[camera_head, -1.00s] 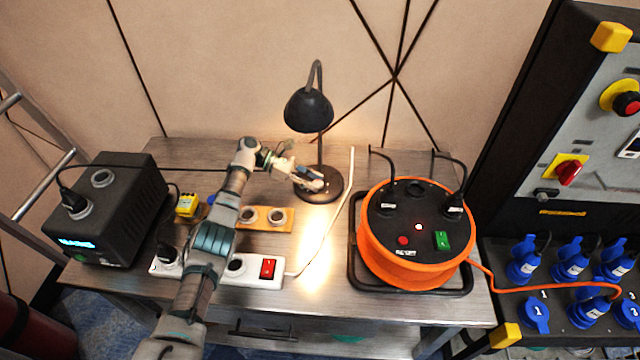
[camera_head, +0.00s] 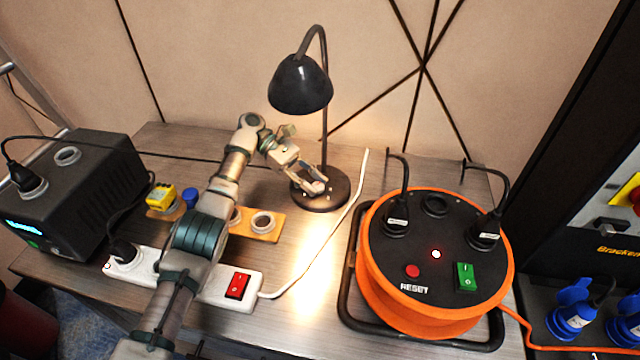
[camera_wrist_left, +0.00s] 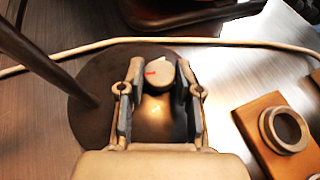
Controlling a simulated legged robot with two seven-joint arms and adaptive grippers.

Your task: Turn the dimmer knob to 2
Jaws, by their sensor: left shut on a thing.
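The dimmer knob (camera_wrist_left: 159,73) is a small pale round knob with a red mark, on the round dark base (camera_wrist_left: 90,88) of a black desk lamp (camera_head: 300,88). In the left wrist view the red mark is on the knob's left side. My left gripper (camera_wrist_left: 160,80) has one finger on each side of the knob and is shut on it. In the head view my left gripper (camera_head: 312,182) reaches down to the lamp base from the left and partly hides the knob. I cannot read any scale numbers. My right gripper is not in view.
The lamp glows on the metal table. An orange cable reel (camera_head: 435,260) stands to the right. A white power strip (camera_head: 218,283), a wooden socket board (camera_head: 258,232) and a black power box (camera_head: 75,190) are to the left. A white cable (camera_head: 340,222) runs beside the lamp.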

